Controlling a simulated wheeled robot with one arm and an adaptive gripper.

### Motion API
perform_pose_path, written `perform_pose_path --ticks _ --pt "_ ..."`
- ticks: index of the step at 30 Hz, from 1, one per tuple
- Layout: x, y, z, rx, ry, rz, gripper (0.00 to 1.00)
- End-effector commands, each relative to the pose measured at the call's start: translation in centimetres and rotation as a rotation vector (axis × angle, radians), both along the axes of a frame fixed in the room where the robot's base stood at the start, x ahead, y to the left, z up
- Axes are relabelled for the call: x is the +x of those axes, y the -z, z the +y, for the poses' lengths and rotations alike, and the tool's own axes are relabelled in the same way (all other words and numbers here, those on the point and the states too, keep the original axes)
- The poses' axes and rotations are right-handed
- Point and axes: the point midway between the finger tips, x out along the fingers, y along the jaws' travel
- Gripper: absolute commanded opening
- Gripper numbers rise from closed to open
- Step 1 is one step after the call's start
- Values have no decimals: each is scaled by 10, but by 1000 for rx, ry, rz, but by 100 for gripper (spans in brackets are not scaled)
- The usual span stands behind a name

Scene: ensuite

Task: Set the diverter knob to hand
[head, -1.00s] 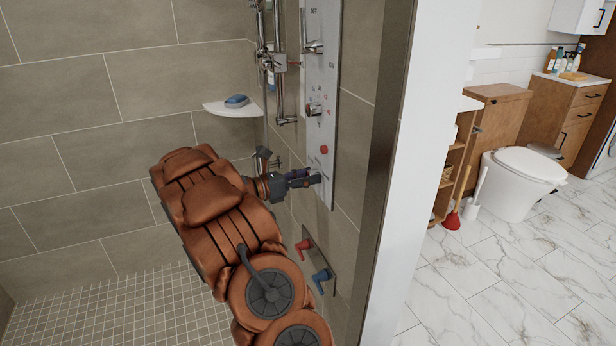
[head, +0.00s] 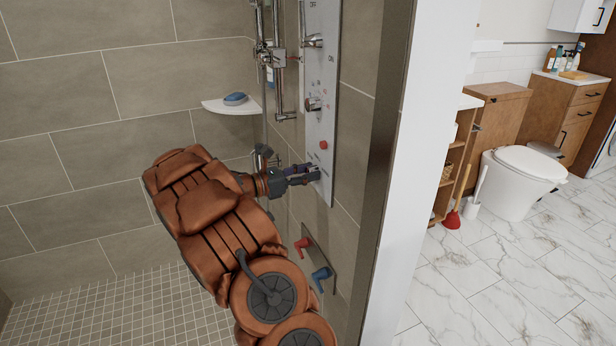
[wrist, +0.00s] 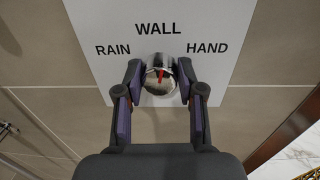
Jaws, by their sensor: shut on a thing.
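The round metal diverter knob (wrist: 159,84) is at the bottom of the white shower panel (wrist: 100,55). The panel reads RAIN at left, WALL at top and HAND at right. The knob's red pointer (wrist: 160,74) points up, toward WALL. My gripper (wrist: 160,82) is shut on the knob, with one finger on its left and one on its right. In the head view, my gripper (head: 312,173) reaches the panel's lower end and hides the knob.
A red button (head: 323,145) and two metal controls (head: 313,104) (head: 312,41) sit higher on the panel. Red (head: 303,246) and blue (head: 321,279) handles are below. A corner shelf (head: 230,107) holds a blue soap. A wall edge (head: 395,180) stands to the right.

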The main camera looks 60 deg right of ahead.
Motion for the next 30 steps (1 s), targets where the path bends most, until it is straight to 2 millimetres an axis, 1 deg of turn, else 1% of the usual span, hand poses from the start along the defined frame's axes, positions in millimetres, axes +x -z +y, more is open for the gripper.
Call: perform_pose_path --ticks 1,18,24,30 --pt "-2 4 1 -23 5 -32 3" --pt "-2 8 1 -311 5 -471 3" --pt "-2 6 2 -391 4 -591 3" --pt "-3 6 2 -442 6 -670 3"
